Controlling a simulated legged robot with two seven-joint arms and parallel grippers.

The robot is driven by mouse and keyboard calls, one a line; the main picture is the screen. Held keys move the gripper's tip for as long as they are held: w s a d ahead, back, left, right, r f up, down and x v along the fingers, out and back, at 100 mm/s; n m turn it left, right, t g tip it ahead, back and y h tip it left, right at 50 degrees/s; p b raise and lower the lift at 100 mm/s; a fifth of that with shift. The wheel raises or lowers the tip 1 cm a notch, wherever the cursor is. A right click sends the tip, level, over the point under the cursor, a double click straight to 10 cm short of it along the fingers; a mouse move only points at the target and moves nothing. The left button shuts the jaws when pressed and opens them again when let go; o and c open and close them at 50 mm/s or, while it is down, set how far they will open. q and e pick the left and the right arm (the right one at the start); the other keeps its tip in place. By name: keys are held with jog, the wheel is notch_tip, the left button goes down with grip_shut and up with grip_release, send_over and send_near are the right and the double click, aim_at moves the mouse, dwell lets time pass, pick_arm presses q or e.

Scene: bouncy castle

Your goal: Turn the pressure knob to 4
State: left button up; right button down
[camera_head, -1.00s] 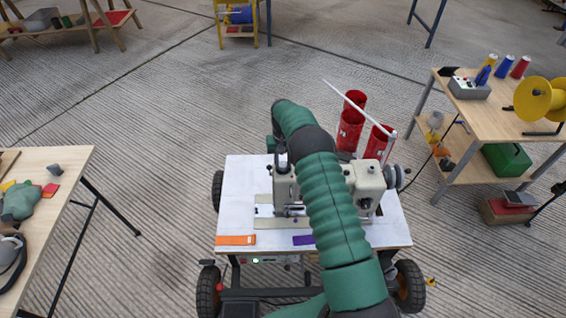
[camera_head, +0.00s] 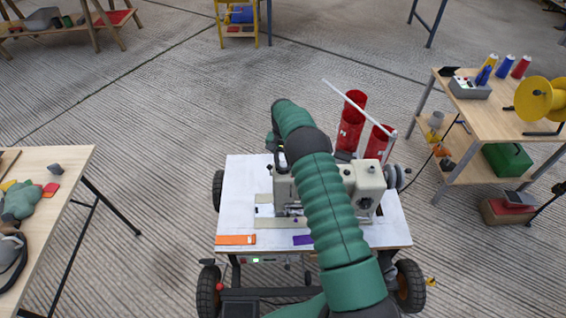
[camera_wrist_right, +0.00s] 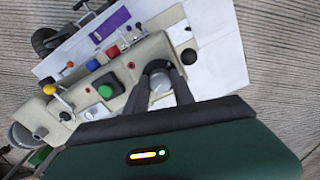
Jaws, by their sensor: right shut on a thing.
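The sewing machine (camera_head: 362,180) stands on a white-topped cart table (camera_head: 240,190). My right arm reaches over it from the front, and my right gripper (camera_head: 274,146) is at the machine's head end, mostly hidden behind the arm in the head view. In the right wrist view my right gripper (camera_wrist_right: 159,72) is shut on a pale grey knob (camera_wrist_right: 160,84), one dark finger on each side. This looks like the pressure knob. Its markings and setting cannot be read. My left gripper is not in view.
An orange strip (camera_head: 236,240) and a purple strip (camera_head: 303,240) lie at the front edge.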

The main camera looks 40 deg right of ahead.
aim_at(283, 164)
jog(key=c, duration=1.1)
grip_release()
jog(key=shift+f, duration=0.1)
jog(key=shift+o, duration=0.2)
notch_tip(283, 164, up, 17)
jog(key=p, duration=0.1)
jog(key=shift+w+d+f, duration=0.1)
jog(key=shift+d+f, duration=0.05)
